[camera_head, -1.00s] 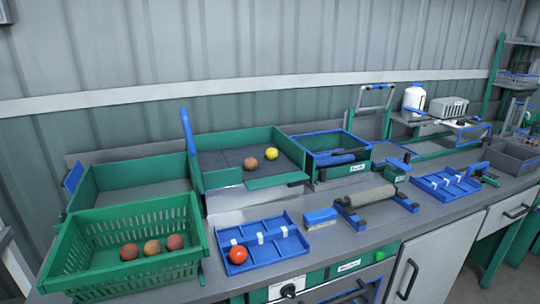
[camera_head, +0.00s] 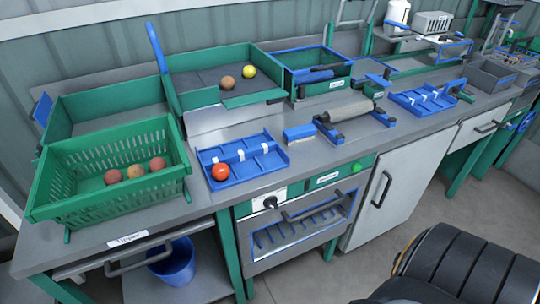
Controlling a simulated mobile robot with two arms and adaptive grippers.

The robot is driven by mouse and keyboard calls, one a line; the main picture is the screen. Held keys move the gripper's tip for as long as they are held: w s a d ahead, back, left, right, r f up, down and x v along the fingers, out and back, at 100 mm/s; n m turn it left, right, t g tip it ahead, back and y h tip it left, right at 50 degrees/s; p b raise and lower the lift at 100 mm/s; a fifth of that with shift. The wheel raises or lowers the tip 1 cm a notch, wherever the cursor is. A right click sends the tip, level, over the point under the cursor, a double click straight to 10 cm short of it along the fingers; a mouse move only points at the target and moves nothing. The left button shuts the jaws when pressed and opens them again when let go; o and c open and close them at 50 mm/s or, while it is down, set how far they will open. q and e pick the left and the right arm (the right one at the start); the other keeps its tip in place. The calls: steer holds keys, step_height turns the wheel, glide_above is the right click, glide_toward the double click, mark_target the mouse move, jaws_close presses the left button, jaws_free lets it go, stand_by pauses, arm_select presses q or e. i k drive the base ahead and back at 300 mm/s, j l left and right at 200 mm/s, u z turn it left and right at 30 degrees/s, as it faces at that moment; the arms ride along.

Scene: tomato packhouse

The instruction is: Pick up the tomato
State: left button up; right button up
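A bright red tomato (camera_head: 221,172) sits in the left part of a blue divided tray (camera_head: 262,176) on the counter. Several duller fruits lie elsewhere: reddish-brown ones (camera_head: 135,171) in the green slatted crate (camera_head: 60,205), and a brown one (camera_head: 227,82) and a yellow one (camera_head: 249,72) in the green sorting tray behind. Neither of my grippers shows in the view. A dark ribbed shape at the lower right may be part of my body; I cannot tell.
A blue-and-white block (camera_head: 299,133) and a roller on blue stands (camera_head: 352,110) are right of the tray. A second blue tray (camera_head: 427,101) lies farther right. Bare counter (camera_head: 205,205) shows in front of the tray. A blue bucket (camera_head: 173,262) stands below.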

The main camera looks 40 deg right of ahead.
mark_target(249, 72)
steer(key=k+l, duration=0.25)
steer(key=l, duration=0.15)
steer(key=k+l, duration=0.25)
steer(key=l, duration=0.15)
steer(key=k+l, duration=0.25)
steer(key=l, duration=0.15)
